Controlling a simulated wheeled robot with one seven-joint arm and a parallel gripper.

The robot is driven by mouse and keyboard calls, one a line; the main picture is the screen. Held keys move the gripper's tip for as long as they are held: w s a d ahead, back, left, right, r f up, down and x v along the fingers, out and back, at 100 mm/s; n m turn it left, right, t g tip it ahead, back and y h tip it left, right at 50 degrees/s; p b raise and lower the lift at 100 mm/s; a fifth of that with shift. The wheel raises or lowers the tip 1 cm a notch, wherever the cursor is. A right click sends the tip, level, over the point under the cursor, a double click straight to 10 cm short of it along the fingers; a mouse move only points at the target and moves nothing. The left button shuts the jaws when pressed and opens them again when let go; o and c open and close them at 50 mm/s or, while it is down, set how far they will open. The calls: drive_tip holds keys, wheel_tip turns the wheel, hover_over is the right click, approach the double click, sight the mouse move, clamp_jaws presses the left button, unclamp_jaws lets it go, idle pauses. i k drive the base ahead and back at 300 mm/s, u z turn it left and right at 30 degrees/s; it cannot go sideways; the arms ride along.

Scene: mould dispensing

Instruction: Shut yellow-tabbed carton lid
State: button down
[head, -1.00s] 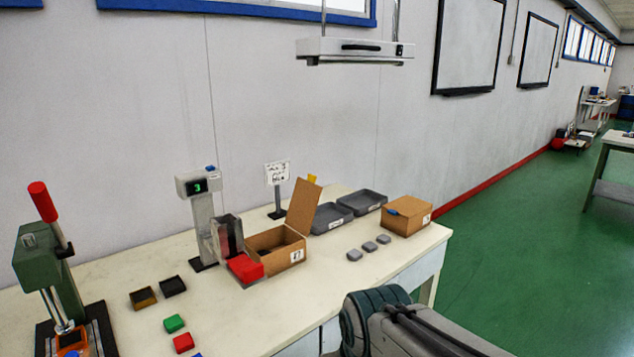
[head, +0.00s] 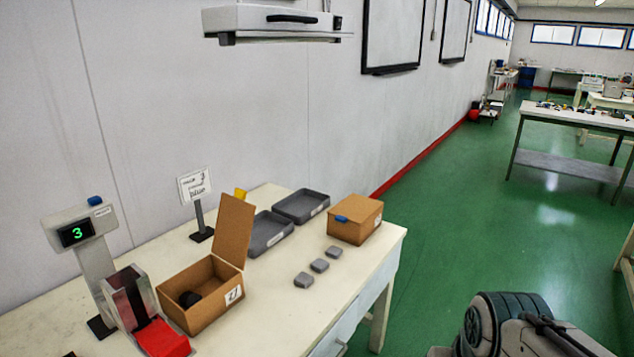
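The open cardboard carton (head: 203,318) stands on the pale table, with its lid (head: 236,230) raised upright at the far right side. A yellow tab (head: 240,194) shows at the lid's top edge. A dark object (head: 189,298) lies inside the carton; I cannot tell what it is. A white label is on the carton's front. My gripper is not in view; only part of my arm shows at the bottom right, apart from the carton.
A closed carton with a blue tab (head: 355,220) stands at the table's right end. Two grey trays (head: 268,238) lie behind the open lid. Several small grey blocks (head: 319,266) lie in front. A dispenser with a red chute (head: 162,339) and display (head: 77,233) stands close left. A sign (head: 195,184) stands behind.

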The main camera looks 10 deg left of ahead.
sight(235, 217)
drive_tip(key=z, duration=0.15)
drive_tip(key=i, duration=0.65)
drive_tip(key=u, duration=0.6)
drive_tip(key=i, duration=0.55)
drive_tip(key=u, duration=0.5)
